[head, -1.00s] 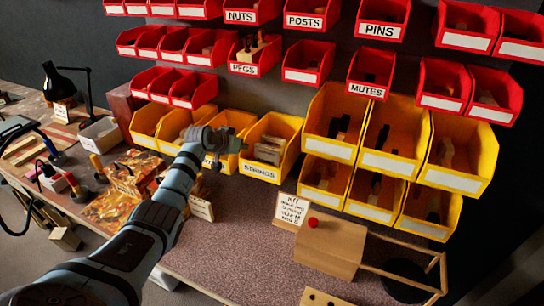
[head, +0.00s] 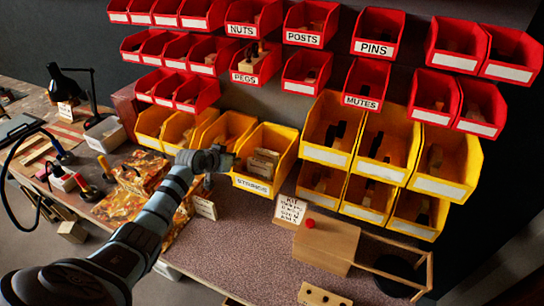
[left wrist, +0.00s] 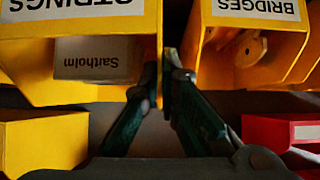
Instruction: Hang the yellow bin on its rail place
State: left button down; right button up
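The yellow STRINGS bin (head: 285,158) is in the middle of the head view, right of the other small yellow bins and slightly tilted. Pale boxes lie in it. It also shows in the left wrist view (left wrist: 85,95), upside down and nearer than the yellow BRIDGES bin (left wrist: 282,70). My left gripper (head: 232,161) is at the STRINGS bin's left side. In the left wrist view its fingers (left wrist: 161,84) close on that side wall, one on each face. The rail behind the bin is hidden, so I cannot tell whether the bin touches it. My right gripper is out of view.
Large yellow bins (head: 329,155) stand close on the right, red bins (head: 255,64) hang above. A KIT card (head: 290,209) and a wooden box (head: 327,245) are on the bench below. The bench top (head: 235,240) in front is mostly clear.

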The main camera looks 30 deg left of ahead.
pick_arm(q)
jog(key=s+p, duration=0.1)
jog(key=s, duration=0.7)
jog(key=shift+s+d+p, duration=0.2)
jog(key=shift+d+p, duration=0.15)
jog(key=shift+s, duration=0.1)
dwell(0.5)
